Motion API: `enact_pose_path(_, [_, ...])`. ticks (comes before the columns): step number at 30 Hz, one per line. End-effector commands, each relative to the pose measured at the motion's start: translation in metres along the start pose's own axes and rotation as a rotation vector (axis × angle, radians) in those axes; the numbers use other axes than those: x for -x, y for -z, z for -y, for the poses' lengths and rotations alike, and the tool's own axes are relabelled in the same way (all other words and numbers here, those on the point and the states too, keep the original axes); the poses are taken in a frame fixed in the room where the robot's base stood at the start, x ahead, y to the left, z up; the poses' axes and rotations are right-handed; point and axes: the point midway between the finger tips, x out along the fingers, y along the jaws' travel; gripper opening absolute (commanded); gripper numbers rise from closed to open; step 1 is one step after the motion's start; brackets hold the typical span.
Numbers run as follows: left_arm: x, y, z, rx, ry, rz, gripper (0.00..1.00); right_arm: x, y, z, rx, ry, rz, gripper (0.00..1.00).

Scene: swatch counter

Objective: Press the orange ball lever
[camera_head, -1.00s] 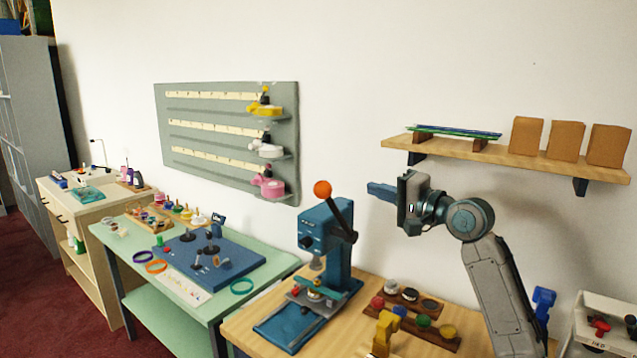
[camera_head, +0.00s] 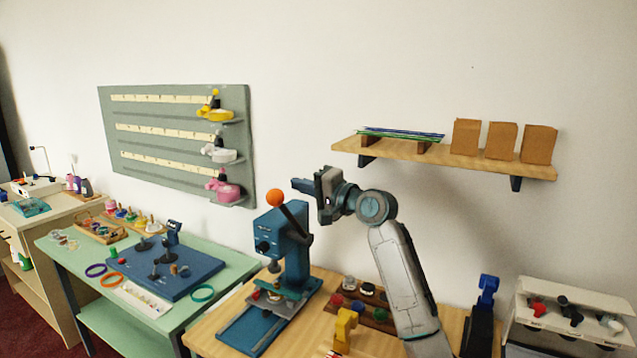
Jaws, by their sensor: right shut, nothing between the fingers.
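The orange ball (camera_head: 275,197) tops a dark lever (camera_head: 292,220) on the blue press (camera_head: 283,245), which stands on the wooden table. The lever points up and to the left. My right gripper (camera_head: 297,185) is shut and empty. In the picture its fingertips are just right of the ball and a little above it, with a small gap between them. I cannot tell the gap in depth. My left gripper is not in view.
A wooden shelf (camera_head: 345,147) with brown bags is on the wall behind my right arm. A tray (camera_head: 330,303) of coloured knobs and a yellow object (camera_head: 344,328) are right of the press. A green table (camera_head: 60,242) stands to the left.

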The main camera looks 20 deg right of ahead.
Motion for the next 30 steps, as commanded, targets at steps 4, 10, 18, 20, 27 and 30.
enact_pose_path(4, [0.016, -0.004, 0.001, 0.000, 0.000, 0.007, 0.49, -0.015, -0.007, 0.003, -0.001, -0.002, 0.002, 0.00])
enact_pose_path(10, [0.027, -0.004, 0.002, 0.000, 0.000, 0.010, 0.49, -0.007, -0.029, 0.002, 0.000, -0.001, 0.001, 0.00])
enact_pose_path(18, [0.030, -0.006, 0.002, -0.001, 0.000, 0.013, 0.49, -0.003, -0.038, 0.000, 0.000, -0.001, 0.000, 0.00])
enact_pose_path(20, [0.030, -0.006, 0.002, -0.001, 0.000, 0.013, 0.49, -0.003, -0.038, 0.000, 0.000, 0.000, 0.000, 0.00])
enact_pose_path(27, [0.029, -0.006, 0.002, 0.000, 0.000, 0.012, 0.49, -0.003, -0.038, -0.001, 0.002, 0.000, 0.000, 0.00])
enact_pose_path(30, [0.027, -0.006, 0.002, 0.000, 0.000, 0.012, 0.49, -0.002, -0.041, -0.002, 0.012, 0.001, 0.000, 0.00])
